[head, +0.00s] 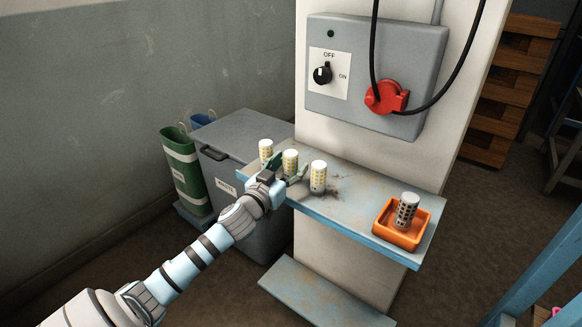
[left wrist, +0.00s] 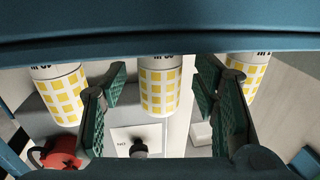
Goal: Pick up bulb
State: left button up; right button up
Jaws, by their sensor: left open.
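Three white bulbs with yellow square patches stand upright in a row on the worn blue-edged shelf (head: 345,208): a left bulb (head: 265,150), a middle bulb (head: 290,161) and a right bulb (head: 318,176). My left gripper (head: 287,170) is open at the middle bulb. In the left wrist view the middle bulb (left wrist: 160,86) shows between the green-padded fingers, with clear gaps on both sides. The other bulbs show outside the fingers, one at the left (left wrist: 57,93) and one at the right (left wrist: 248,78). The middle bulb's base is hidden in the head view. My right gripper is not in view.
An orange tray (head: 382,229) at the shelf's right end holds a dark-patched bulb (head: 406,210). A grey switch box (head: 425,52) with a red plug (head: 386,97) hangs above. A grey bin (head: 222,172) stands left. The shelf between right bulb and tray is clear.

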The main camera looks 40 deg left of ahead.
pick_arm(q)
jog(key=shift+w+a, duration=0.1)
jog(key=shift+w, duration=0.6)
jog(key=shift+s, duration=0.1)
jog(key=c, duration=1.3)
